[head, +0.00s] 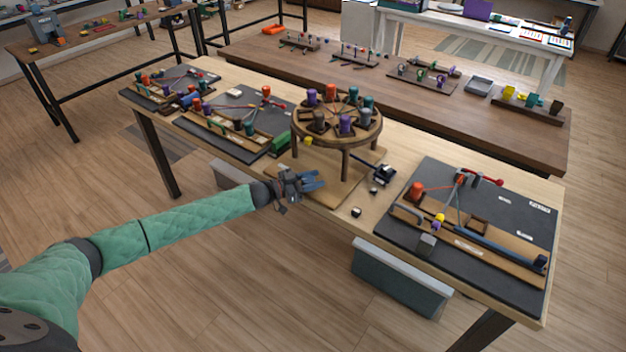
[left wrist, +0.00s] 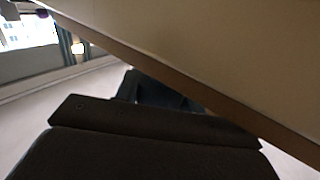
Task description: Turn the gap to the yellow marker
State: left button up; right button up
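The round wooden braiding stand (head: 338,149) stands on legs on the table, with several coloured bobbins around its slotted top. The bobbins are red, purple, teal, dark green and brown. A small yellow spot (head: 308,140) shows at the stand's near left side; I cannot tell if it is the marker. The gap is too small to make out. My left gripper (head: 315,181) is at the table's front edge, left of and below the stand, apart from it. Its fingers look spread and empty. The left wrist view shows mostly a pale surface with a brown edge. My right gripper is not in view.
A dark board (head: 510,212) with cords and pegs lies right of the stand. Another dark board (head: 225,131) lies left. A black piece (head: 380,172) and small cubes (head: 356,212) lie near the stand. A grey bin (head: 398,278) hangs below the front edge.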

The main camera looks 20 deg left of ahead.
pick_arm(q)
jog(key=shift+n+t+y, duration=0.3)
jog(key=shift+t, duration=0.1)
jog(key=shift+c, duration=0.2)
jog(key=shift+w+a+n+t+y, duration=0.1)
jog(key=shift+n+t+y, duration=1.3)
jog(key=shift+y, duration=0.1)
jog(key=shift+n+t+y, duration=0.5)
jog(key=shift+y, duration=0.3)
jog(key=shift+w+a+n+t+y, duration=0.15)
jog(key=shift+n+t+y, duration=0.25)
jog(key=shift+n+y, duration=0.35)
jog(key=shift+a+n+t+y, duration=0.1)
jog(key=shift+n+t+y, duration=0.4)
jog(key=shift+y, duration=0.65)
jog(key=shift+a+n+y+b, duration=0.1)
jog(key=shift+n+y+b, duration=0.2)
jog(key=shift+n+y, duration=0.1)
jog(key=shift+y, duration=0.3)
jog(key=shift+w+a+r+n+y, duration=0.1)
jog(key=shift+a+n+y, duration=0.05)
jog(key=shift+n+y, duration=0.6)
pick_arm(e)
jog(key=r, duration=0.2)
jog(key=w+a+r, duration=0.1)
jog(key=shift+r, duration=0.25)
